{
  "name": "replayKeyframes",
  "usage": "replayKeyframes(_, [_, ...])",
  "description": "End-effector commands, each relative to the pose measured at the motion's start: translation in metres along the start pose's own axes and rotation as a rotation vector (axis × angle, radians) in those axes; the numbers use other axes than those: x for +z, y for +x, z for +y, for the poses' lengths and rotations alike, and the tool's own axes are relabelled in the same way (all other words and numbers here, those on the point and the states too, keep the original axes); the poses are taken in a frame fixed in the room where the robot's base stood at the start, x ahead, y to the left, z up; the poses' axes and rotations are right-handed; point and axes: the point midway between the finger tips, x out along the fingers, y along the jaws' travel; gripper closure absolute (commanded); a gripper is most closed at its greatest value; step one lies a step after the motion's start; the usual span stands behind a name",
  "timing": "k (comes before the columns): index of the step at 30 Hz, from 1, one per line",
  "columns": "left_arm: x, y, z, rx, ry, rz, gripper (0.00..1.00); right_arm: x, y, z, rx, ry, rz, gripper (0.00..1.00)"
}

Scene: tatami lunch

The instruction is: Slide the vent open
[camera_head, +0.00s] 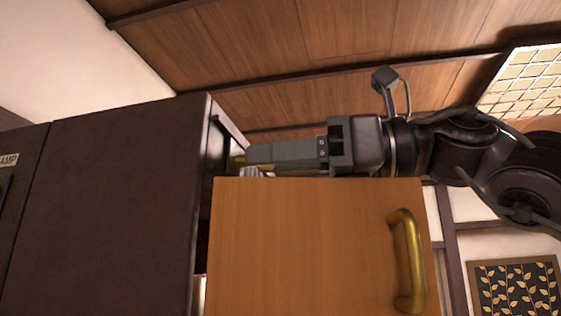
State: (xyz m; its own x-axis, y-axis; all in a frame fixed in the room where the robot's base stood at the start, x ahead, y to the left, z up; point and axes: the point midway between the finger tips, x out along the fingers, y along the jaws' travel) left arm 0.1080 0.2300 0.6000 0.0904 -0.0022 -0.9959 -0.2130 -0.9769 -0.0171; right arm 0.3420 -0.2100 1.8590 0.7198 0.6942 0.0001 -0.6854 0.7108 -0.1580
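My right gripper (245,161) reaches in from the right, above the top edge of the open wooden door, and points left at the dark cabinet (120,200). Its grey fingers show side-on with their tips at the cabinet's open front edge. A small yellowish piece shows at the tips; I cannot tell whether it is part of the gripper or of the cabinet. The gap between the fingers is hidden, and so is whether they touch anything. I cannot make out a vent clearly. My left gripper is not in view.
The orange-brown door (310,240) with a brass handle (412,260) stands open just below my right gripper. A dark panel with a label partly reading "AMP" (9,160) is at the far left. A leaf-patterned picture (515,290) hangs at lower right.

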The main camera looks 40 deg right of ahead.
Motion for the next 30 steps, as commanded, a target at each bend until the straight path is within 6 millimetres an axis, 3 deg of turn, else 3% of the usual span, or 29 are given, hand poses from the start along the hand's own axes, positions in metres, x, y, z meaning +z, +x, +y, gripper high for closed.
replayKeyframes(3, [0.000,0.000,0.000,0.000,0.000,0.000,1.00,0.000,0.000,0.000,-0.001,0.001,0.000,0.55])
replayKeyframes(13, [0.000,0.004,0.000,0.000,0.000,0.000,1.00,-0.001,-0.005,-0.001,-0.003,0.002,-0.002,0.55])
replayKeyframes(24, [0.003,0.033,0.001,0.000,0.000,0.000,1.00,-0.002,-0.062,0.001,-0.003,0.000,-0.002,0.55])
replayKeyframes(30, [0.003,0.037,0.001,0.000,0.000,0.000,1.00,0.000,-0.077,0.002,-0.002,0.000,0.000,0.55])
